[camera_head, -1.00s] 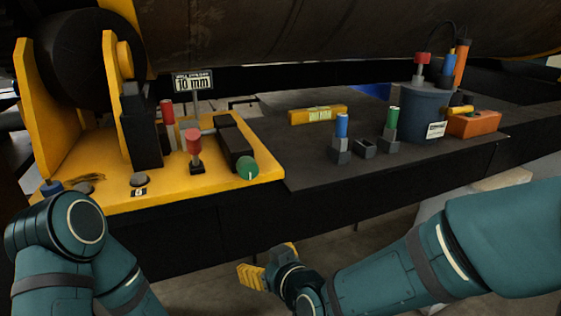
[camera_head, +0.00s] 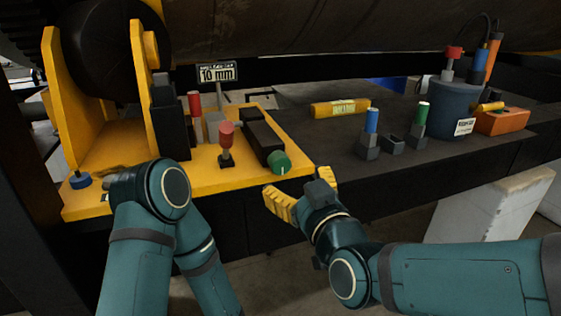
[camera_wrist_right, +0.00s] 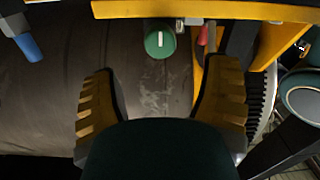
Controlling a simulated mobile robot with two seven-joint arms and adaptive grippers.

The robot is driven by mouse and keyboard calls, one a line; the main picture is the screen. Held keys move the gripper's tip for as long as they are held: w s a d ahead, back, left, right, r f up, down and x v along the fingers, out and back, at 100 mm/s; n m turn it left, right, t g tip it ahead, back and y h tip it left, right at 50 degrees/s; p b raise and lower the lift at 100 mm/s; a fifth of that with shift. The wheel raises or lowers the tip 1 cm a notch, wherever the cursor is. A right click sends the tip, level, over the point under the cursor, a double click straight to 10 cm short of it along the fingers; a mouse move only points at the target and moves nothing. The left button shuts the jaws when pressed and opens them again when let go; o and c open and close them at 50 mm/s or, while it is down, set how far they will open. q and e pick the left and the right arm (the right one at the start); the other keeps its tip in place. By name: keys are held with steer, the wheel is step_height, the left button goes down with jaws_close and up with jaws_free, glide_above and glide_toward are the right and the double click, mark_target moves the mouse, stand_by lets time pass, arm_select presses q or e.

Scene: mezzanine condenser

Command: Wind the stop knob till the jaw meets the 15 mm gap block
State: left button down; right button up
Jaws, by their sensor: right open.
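The stop knob (camera_head: 280,162) is green with a white mark, at the front right of the yellow fixture. It also shows in the right wrist view (camera_wrist_right: 160,42). My right gripper (camera_head: 298,185) is open and empty, just in front of and below the knob, not touching it. In the wrist view the knob lies beyond and between its yellow fingers. A dark block (camera_head: 262,138) sits behind the knob. A sign (camera_head: 217,73) reads 10 mm. Red-handled pieces stand on the fixture (camera_head: 226,145); I cannot tell which piece is the 15 mm gap block.
A yellow level (camera_head: 341,107), a blue-grey tub (camera_head: 452,112) and an orange box (camera_head: 502,122) are on the bench. My left arm overlaps the fixture's front edge.

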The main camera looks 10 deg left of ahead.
mark_target(283, 165)
steer(key=x, duration=0.8)
steer(key=shift+w+a, duration=0.25)
steer(key=shift+w, duration=0.1)
steer(key=c, duration=1.2)
steer(key=m+b, duration=0.3)
steer(key=b, duration=0.1)
steer(key=shift+d+f, duration=0.1)
steer(key=shift+f, duration=0.1)
steer(key=shift+r+m+b, duration=0.1)
steer(key=shift+m+b, duration=0.4)
steer(key=shift+b, duration=0.15)
steer(key=shift+r, duration=0.1)
